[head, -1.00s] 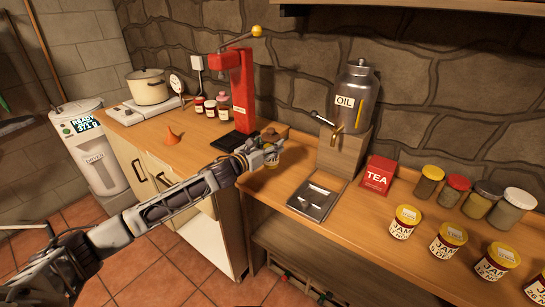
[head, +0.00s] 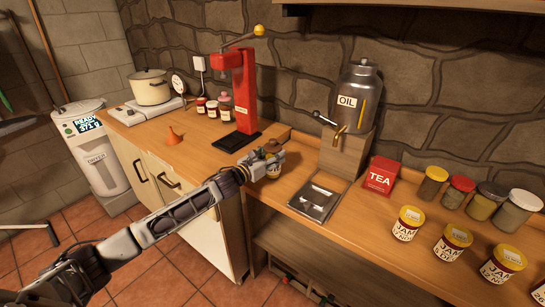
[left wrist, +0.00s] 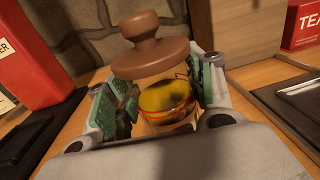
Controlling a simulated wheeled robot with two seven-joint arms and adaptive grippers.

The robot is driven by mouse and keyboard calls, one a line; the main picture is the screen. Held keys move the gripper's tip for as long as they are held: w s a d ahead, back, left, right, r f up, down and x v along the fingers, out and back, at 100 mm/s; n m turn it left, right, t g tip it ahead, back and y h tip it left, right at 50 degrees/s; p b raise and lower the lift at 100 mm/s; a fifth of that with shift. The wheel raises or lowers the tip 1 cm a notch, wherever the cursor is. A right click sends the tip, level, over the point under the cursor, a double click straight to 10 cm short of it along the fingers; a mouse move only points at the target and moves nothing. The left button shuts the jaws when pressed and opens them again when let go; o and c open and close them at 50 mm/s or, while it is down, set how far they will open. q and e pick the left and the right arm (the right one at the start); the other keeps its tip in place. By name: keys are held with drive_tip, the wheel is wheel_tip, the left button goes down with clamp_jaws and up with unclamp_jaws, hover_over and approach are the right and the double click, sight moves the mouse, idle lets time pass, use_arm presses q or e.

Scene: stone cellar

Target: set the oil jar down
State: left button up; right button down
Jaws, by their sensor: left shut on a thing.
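The oil jar is a small clear jar with a brown knobbed lid and yellow contents. In the left wrist view the jar (left wrist: 165,98) stands upright between the green-padded fingers of my left gripper (left wrist: 160,105), which is shut on it. In the head view the jar (head: 274,171) is at the end of my left arm, in the left gripper (head: 262,163), over the wooden counter near its front edge. The fingers partly hide it. I cannot tell whether its base touches the wood. My right gripper is not in view.
The red press (head: 240,95) stands behind left on a black base. The oil tank (head: 357,98) on its wooden block and a metal drip tray (head: 315,202) are to the right. A red tea box (head: 380,176) and several jam jars (head: 408,223) stand further right.

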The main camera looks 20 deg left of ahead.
use_arm(q)
drive_tip(key=shift+f, duration=0.1)
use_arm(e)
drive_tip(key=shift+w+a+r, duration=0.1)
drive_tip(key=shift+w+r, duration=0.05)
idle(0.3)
use_arm(q)
drive_tip(key=o, duration=1.3)
drive_tip(key=shift+o, duration=0.2)
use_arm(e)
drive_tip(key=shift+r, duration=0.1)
